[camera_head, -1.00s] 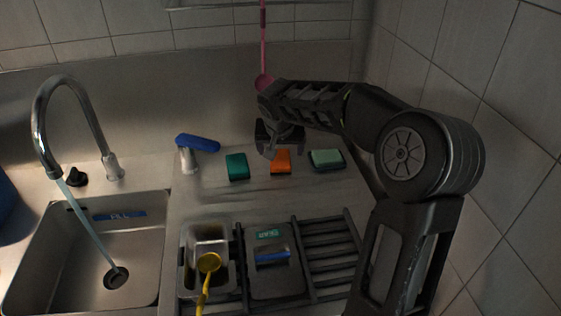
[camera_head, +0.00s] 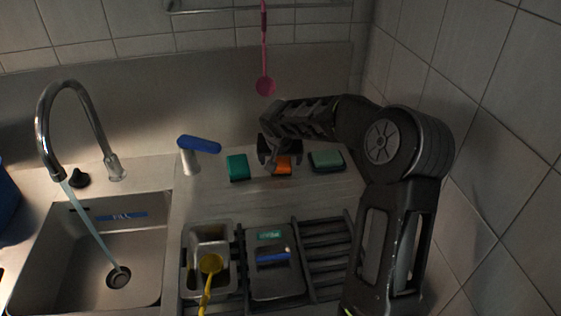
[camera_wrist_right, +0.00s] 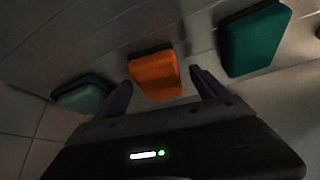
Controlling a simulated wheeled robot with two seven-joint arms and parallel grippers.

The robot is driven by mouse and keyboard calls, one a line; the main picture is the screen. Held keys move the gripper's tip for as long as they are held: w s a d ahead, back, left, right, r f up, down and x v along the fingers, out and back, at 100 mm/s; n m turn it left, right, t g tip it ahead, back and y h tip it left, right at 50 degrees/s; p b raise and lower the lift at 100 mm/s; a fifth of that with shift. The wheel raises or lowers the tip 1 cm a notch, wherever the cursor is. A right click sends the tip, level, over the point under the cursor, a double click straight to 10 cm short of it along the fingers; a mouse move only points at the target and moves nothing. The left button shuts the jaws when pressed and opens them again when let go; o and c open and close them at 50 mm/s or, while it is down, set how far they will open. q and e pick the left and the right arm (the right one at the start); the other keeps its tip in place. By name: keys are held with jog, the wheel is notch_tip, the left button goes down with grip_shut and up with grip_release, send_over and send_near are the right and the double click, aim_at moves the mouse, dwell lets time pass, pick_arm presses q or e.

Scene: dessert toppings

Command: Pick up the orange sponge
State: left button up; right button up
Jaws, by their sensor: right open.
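The orange sponge (camera_head: 284,168) lies on the steel counter between a dark green sponge (camera_head: 238,168) and a pale green sponge (camera_head: 326,160). In the head view my right gripper (camera_head: 280,166) is over the orange sponge and hides part of it. In the right wrist view the orange sponge (camera_wrist_right: 156,75) lies ahead of the open fingers, between their lines, and the gripper (camera_wrist_right: 162,92) is empty. The dark green sponge (camera_wrist_right: 253,40) is to the right there, and the pale green one (camera_wrist_right: 82,95) to the left. My left gripper does not show.
A blue-handled item (camera_head: 198,145) stands left of the sponges. A sink (camera_head: 90,240) with running tap is at the left. A metal container (camera_head: 210,237) with a yellow ladle (camera_head: 210,265) and a black rack (camera_head: 325,245) are in front. A pink utensil (camera_head: 265,85) hangs behind.

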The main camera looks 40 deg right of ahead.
aim_at(281, 161)
dwell(0.5)
jog(key=c, duration=1.4)
jog(key=shift+r, duration=0.1)
jog(key=shift+s+a+r+b, duration=0.1)
jog(key=shift+s+r+b, duration=0.1)
jog(key=shift+b, duration=0.1)
jog(key=shift+r, duration=0.35)
notch_tip(281, 161, up, 6)
jog(key=shift+a+b, duration=0.1)
jog(key=shift+b, duration=0.4)
jog(key=shift+s+a+f+b, duration=0.1)
jog(key=shift+s+a+b, duration=0.7)
jog(key=shift+s+a, duration=1.4)
jog(key=shift+s+a+b, duration=0.75)
jog(key=shift+s+a, duration=0.15)
jog(key=shift+s, duration=2.65)
jog(key=shift+s+a+f+b, duration=0.1)
jog(key=shift+s+a+b, duration=0.7)
jog(key=shift+s+a, duration=1.4)
jog(key=shift+s+d+r, duration=0.1)
jog(key=shift+s+d, duration=0.5)
jog(key=shift+d, duration=0.05)
jog(key=shift+c, duration=0.2)
